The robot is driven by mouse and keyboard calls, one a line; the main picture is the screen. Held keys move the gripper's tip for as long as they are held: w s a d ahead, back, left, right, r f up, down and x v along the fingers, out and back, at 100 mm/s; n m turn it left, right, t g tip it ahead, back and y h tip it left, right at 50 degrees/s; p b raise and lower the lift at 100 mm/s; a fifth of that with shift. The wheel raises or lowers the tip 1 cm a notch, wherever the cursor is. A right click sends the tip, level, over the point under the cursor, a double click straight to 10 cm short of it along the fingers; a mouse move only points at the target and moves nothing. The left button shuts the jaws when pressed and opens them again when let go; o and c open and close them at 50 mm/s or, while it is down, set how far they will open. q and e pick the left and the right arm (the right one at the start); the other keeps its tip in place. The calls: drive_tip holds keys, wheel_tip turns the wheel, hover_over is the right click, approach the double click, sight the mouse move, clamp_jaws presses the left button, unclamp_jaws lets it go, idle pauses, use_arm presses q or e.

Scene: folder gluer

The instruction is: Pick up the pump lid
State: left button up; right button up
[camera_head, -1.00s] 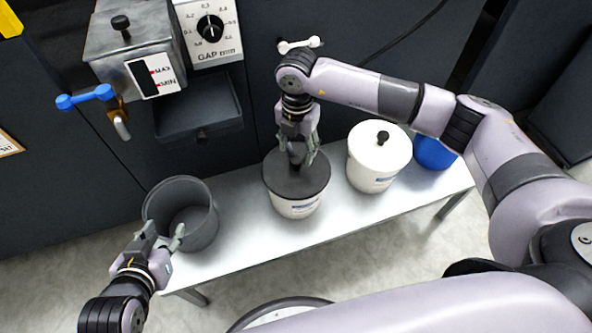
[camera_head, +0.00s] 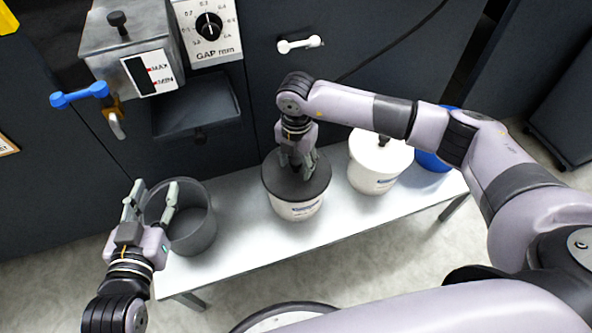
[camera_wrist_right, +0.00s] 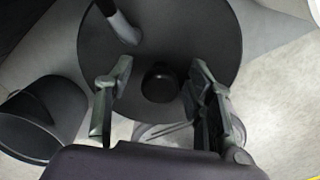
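The round dark lid (camera_head: 277,176), which I take as the pump lid, lies on a white pot (camera_head: 297,210) in the middle of the bench. In the right wrist view the lid (camera_wrist_right: 218,30) has a black knob (camera_wrist_right: 160,82) at its centre and a grey stub (camera_wrist_right: 122,24) near its rim. My right gripper (camera_head: 298,168) is over the lid. It also shows in the right wrist view (camera_wrist_right: 160,72), open, its fingers on either side of the knob with gaps. My left gripper (camera_head: 154,190) is open and empty, at the near left rim of the grey bucket (camera_head: 203,232).
A white pot with a white lid (camera_head: 372,165) and black knob stands to the right, then a blue container (camera_head: 432,161). The machine with a metal tank (camera_head: 128,45), a blue-handled valve (camera_head: 80,96) and a dark tray (camera_head: 196,105) is behind. The bench front (camera_head: 250,246) is clear.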

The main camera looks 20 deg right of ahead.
clamp_jaws()
idle(0.4)
drive_tip(key=shift+r, duration=0.1)
